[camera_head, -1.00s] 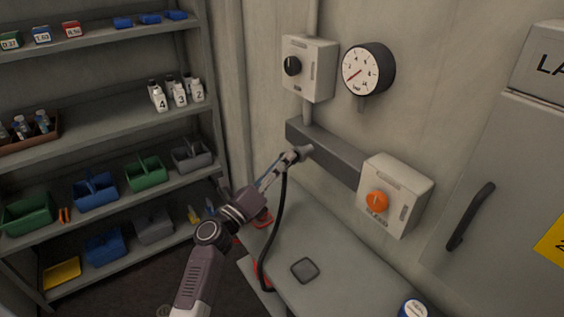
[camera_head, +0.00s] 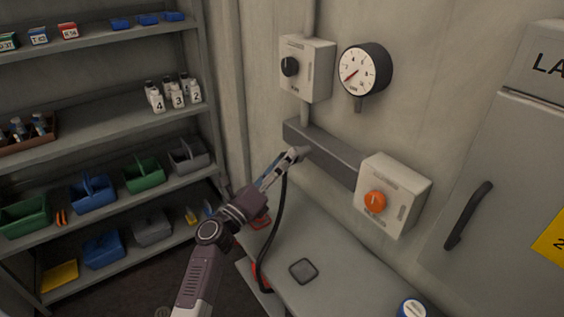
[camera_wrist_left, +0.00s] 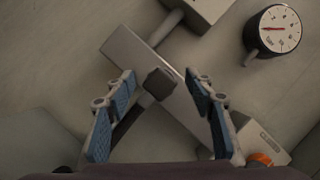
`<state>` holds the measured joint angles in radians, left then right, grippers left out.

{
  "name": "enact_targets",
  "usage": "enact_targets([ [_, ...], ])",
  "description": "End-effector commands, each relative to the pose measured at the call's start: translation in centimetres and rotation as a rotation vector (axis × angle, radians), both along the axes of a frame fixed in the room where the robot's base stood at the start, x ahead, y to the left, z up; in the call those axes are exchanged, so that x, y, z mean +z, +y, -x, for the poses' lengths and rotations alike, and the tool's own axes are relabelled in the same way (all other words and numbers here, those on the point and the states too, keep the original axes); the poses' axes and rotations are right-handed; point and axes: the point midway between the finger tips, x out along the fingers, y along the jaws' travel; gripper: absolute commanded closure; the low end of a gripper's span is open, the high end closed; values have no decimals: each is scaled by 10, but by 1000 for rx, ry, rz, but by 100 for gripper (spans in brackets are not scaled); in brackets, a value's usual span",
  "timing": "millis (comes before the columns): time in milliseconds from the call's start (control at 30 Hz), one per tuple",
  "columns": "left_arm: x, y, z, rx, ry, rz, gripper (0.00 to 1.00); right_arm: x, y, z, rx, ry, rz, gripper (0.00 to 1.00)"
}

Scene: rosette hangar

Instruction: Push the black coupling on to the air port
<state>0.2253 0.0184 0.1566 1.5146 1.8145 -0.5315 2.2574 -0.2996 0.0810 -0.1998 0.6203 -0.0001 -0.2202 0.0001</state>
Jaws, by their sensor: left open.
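My left gripper (camera_head: 281,163) reaches toward the grey wall manifold bar (camera_head: 333,160) in the head view. In the left wrist view its blue-padded fingers (camera_wrist_left: 162,92) stand wide apart. The black coupling (camera_wrist_left: 159,84) shows between the fingers, end-on in front of the bar (camera_wrist_left: 185,103), with clear gaps on both sides. A black hose (camera_head: 273,228) hangs down from the coupling in the head view. The air port (camera_head: 303,150) shows as a short light stub at the bar, partly behind the fingers. The wrist view does not show how far the coupling sits on the port. My right gripper is not in view.
A grey bench (camera_head: 335,275) lies below. Shelves (camera_head: 95,138) stand at left.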

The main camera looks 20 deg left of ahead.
Motion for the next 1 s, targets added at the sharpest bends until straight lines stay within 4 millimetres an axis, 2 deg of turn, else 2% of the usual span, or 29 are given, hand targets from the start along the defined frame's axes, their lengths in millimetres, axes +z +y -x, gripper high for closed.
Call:
enact_targets([
  [167,-2,1,2,1,2,-1,51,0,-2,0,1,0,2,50],
  [267,-5,4,11,1,3,-1,51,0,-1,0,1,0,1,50],
  [700,-28,35,88,1,3,-1,51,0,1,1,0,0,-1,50],
  [833,-32,40,102,1,2,1,51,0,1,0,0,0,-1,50],
  [1000,-33,42,108,0,0,0,51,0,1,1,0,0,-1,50],
])
